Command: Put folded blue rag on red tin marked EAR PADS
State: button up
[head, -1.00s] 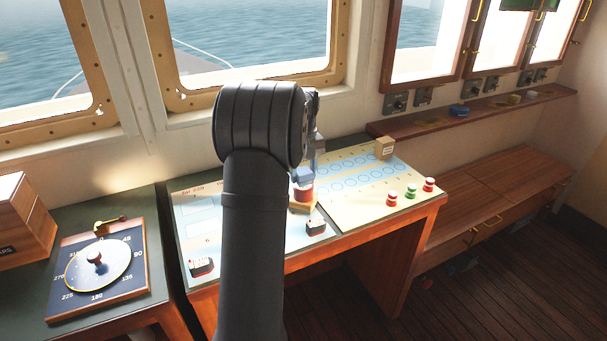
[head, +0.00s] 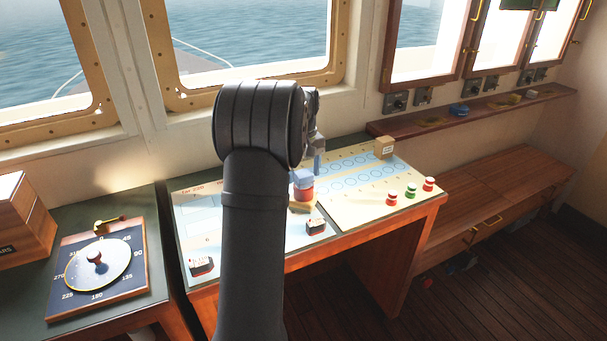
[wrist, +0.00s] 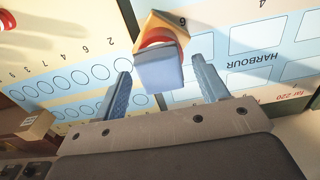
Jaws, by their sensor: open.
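The folded blue rag (head: 302,178) lies on top of a red tin (head: 303,193) on the chart table. In the wrist view the blue rag (wrist: 160,74) covers much of the red tin (wrist: 156,38), whose rim shows beyond it. Any marking on the tin cannot be read. My gripper (wrist: 166,78) is open, with one finger on each side of the rag and a gap to each. In the head view my arm hides most of my gripper; a blue finger (head: 317,163) shows just above and right of the rag.
The tin stands on a small wooden piece (head: 301,208) on the chart table (head: 340,210). Small ships (head: 316,227), red and green pieces (head: 410,190) and a tan box (head: 384,147) stand around. A compass board (head: 100,275) is at the left.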

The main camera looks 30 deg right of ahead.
aim_at(303, 174)
notch_tip(303, 174, up, 11)
dwell(0.3)
jog(key=shift+r, duration=0.1)
notch_tip(303, 174, down, 12)
jog(key=shift+f, duration=0.1)
jog(key=shift+r, duration=1.9)
